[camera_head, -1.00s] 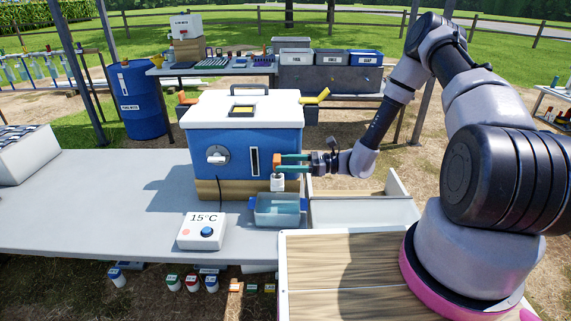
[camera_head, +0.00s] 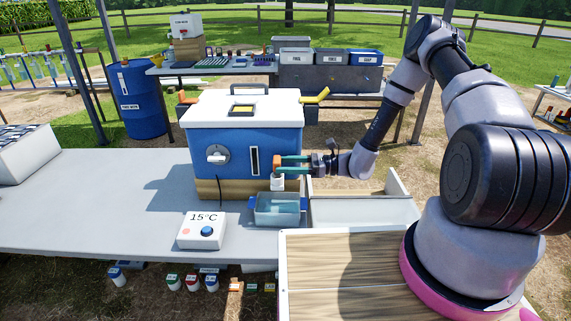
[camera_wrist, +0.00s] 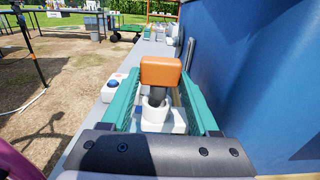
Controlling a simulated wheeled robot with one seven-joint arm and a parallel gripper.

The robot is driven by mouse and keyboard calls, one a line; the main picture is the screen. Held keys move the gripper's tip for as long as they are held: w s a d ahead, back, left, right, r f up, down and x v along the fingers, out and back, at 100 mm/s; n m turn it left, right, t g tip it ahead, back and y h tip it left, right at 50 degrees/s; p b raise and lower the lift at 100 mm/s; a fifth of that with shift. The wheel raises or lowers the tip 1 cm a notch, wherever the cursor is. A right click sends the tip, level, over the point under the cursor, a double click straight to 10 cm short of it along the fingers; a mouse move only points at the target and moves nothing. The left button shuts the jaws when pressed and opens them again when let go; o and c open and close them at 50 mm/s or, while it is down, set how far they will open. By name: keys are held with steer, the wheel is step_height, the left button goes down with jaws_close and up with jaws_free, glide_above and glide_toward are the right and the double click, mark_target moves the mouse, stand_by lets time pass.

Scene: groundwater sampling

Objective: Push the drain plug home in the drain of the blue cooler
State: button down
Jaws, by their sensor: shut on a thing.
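The blue cooler (camera_head: 228,150) with a white lid stands on the grey table; its blue side fills the right of the wrist view (camera_wrist: 275,80). A white drain spout (camera_head: 278,184) sits low at its front right corner and shows in the wrist view (camera_wrist: 155,116). The drain plug (camera_wrist: 160,72) has an orange head and a dark stem that points at the white spout. How deep the stem sits cannot be told. My gripper (camera_head: 280,163) has teal fingers, one on each side of the plug, and is shut on it.
A clear tray of water (camera_head: 277,222) with blue handles stands under the drain. A white 15°C display box (camera_head: 202,231) is left of it. A low-walled grey tray (camera_head: 365,212) lies to the right.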

steer(key=shift+f, duration=1.2)
steer(key=shift+c, duration=0.3)
jaws_free()
steer(key=d, duration=1)
steer(key=shift+s+d, duration=0.2)
steer(key=shift+d, duration=0.2)
